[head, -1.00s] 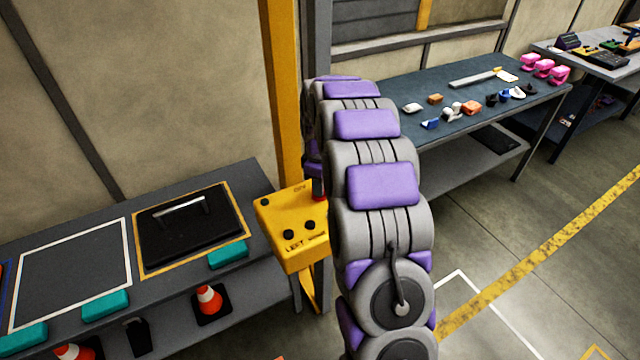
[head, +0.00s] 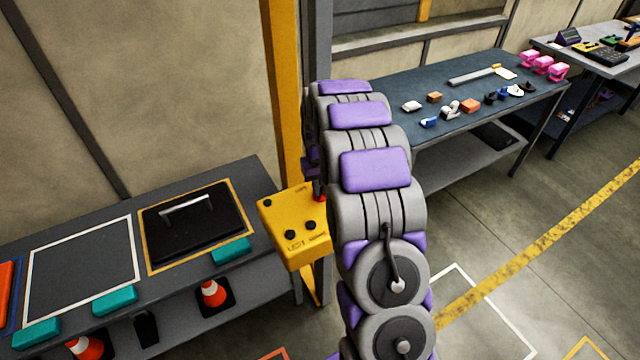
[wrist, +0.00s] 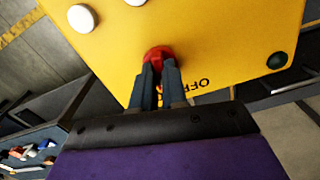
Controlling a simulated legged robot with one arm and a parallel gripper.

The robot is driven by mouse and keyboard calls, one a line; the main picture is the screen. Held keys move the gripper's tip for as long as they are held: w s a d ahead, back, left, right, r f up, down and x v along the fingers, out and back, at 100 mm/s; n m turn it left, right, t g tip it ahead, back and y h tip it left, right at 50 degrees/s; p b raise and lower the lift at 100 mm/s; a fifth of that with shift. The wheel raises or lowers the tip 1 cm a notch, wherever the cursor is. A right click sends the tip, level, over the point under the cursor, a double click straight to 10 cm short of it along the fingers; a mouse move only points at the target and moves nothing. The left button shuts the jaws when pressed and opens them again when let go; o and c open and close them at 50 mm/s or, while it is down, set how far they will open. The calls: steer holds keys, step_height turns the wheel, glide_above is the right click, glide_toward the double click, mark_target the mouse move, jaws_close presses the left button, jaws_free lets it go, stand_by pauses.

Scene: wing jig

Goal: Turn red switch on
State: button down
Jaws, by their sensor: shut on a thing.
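A yellow control box (head: 282,212) stands by the yellow post, left of my arm in the head view. Its face fills the upper part of the wrist view (wrist: 215,35). The red switch (wrist: 158,54) sits on this face, near the printed word OFF. My gripper (wrist: 160,72) has its two dark fingers closed around the red switch. In the head view a bit of red switch (head: 321,198) shows at the box's right edge. My arm hides most of the gripper there. The exact switch position is hard to tell.
White buttons (wrist: 82,18) and a dark green knob (wrist: 277,60) sit on the same face. A dark bench (head: 80,270) with a black handled case (head: 192,224) stands left. A blue-topped table (head: 450,95) with small parts stands behind right. Open floor lies right.

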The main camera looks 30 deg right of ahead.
steer(key=m+p, duration=0.1)
steer(key=m, duration=0.5)
steer(key=shift+w+r+p, duration=0.15)
steer(key=shift+w+p, duration=0.05)
steer(key=shift+p, duration=0.15)
steer(key=shift+m, duration=0.4)
steer(key=c, duration=1.2)
jaws_free()
steer(key=shift+o, duration=0.2)
steer(key=shift+d, duration=0.1)
step_height(320, 180, up, 17)
steer(key=shift+p, duration=0.45)
steer(key=shift+s, duration=0.1)
